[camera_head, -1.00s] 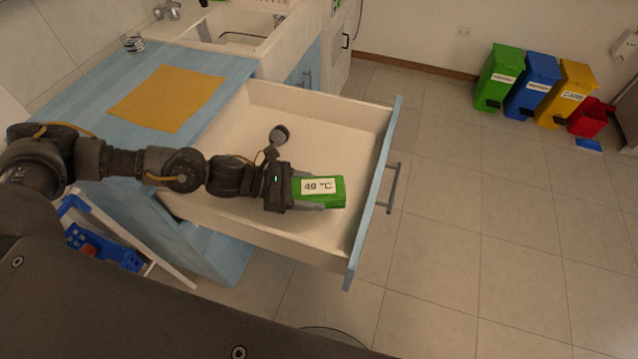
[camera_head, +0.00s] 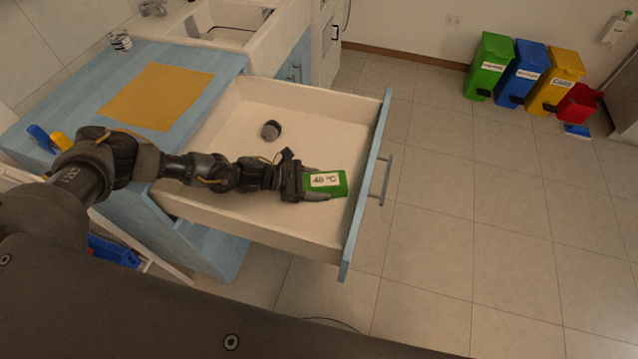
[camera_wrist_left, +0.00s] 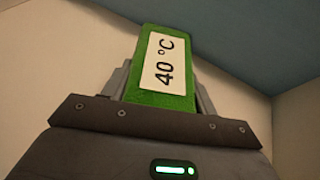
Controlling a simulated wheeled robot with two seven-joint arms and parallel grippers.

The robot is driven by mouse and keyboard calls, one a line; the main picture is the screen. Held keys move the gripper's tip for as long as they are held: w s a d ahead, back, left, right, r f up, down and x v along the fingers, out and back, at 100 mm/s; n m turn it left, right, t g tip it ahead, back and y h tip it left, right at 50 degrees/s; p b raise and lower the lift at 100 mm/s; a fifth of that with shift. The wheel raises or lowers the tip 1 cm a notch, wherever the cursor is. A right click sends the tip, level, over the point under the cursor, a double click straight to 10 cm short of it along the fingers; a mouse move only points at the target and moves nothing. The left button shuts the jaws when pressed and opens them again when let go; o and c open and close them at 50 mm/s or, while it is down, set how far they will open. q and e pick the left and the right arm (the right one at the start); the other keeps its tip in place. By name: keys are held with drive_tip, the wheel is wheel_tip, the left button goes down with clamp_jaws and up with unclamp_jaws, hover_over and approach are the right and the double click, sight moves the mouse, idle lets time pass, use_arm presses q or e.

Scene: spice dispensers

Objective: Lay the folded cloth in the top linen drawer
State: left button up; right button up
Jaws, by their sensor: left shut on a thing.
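The folded cloth is a green block with a white label reading "40 °C" (camera_head: 340,187). My left gripper (camera_head: 322,185) is shut on it, one finger on each side. In the left wrist view the green cloth (camera_wrist_left: 160,98) sits between the fingers, its label facing the camera. The open drawer (camera_head: 225,213) is pulled out of the blue cabinet, and the gripper with the cloth is over or inside its front part, near the blue front panel. I cannot tell whether the cloth touches the drawer floor. My right gripper is not in view.
A dark round object (camera_head: 271,130) is in the drawer towards the back. Green, blue, yellow and red bins stand at the far right.

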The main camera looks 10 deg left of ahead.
use_arm(q)
drive_tip(key=shift+f, duration=0.15)
drive_tip(key=o, duration=1)
drive_tip(key=shift+o, duration=0.2)
drive_tip(key=shift+a+r, duration=0.1)
drive_tip(key=shift+r, duration=0.2)
drive_tip(key=b+v, duration=0.1)
drive_tip(key=v, duration=0.5)
drive_tip(key=shift+s+a+f, duration=0.1)
drive_tip(key=shift+a, duration=0.15)
drive_tip(key=shift+s+a+r, duration=0.2)
drive_tip(key=shift+a+r, duration=0.05)
drive_tip(key=shift+a, duration=0.1)
